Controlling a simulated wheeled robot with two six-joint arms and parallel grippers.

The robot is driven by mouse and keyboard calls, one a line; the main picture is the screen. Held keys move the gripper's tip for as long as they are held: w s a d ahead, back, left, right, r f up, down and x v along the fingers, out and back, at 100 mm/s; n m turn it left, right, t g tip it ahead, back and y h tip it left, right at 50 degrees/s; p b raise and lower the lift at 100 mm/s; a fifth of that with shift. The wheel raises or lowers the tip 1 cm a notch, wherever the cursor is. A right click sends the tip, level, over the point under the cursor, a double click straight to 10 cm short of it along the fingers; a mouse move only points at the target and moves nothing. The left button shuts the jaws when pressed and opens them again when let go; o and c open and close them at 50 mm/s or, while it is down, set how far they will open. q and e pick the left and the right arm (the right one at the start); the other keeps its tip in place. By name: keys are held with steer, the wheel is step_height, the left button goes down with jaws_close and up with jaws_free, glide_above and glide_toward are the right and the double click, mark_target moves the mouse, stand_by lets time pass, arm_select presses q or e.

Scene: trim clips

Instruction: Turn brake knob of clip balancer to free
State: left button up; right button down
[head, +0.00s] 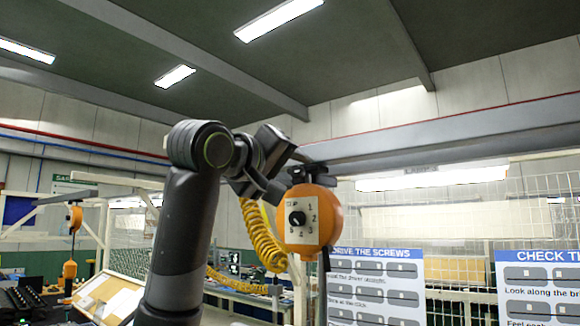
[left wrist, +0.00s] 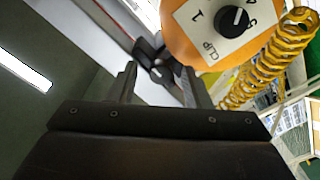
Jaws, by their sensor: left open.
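The clip balancer (head: 322,228) is an orange round housing hanging under a grey beam. Its white front plate (head: 279,222) carries numbers and a black dial (head: 297,218); in the left wrist view the plate reads CLIP and the dial (left wrist: 233,19) has a white mark. A black knob-like part sits at the housing's top (head: 311,174); in the left wrist view this part (left wrist: 158,74) appears between the fingertips, with no clear contact. I cannot read any brake marking. My left gripper (head: 286,170) is open beside the housing's upper left; its fingers also show in the left wrist view (left wrist: 158,66).
A coiled yellow hose (head: 259,238) hangs just left of the balancer. The grey beam (head: 440,145) runs above, with a wire mesh panel (head: 455,265) behind. Instruction boards (head: 375,290) stand below right. Another orange balancer (head: 75,218) hangs far left.

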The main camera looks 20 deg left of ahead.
arm_select(q)
steer(key=shift+a, duration=0.15)
steer(key=shift+c, duration=0.5)
steer(key=c, duration=0.5)
jaws_close()
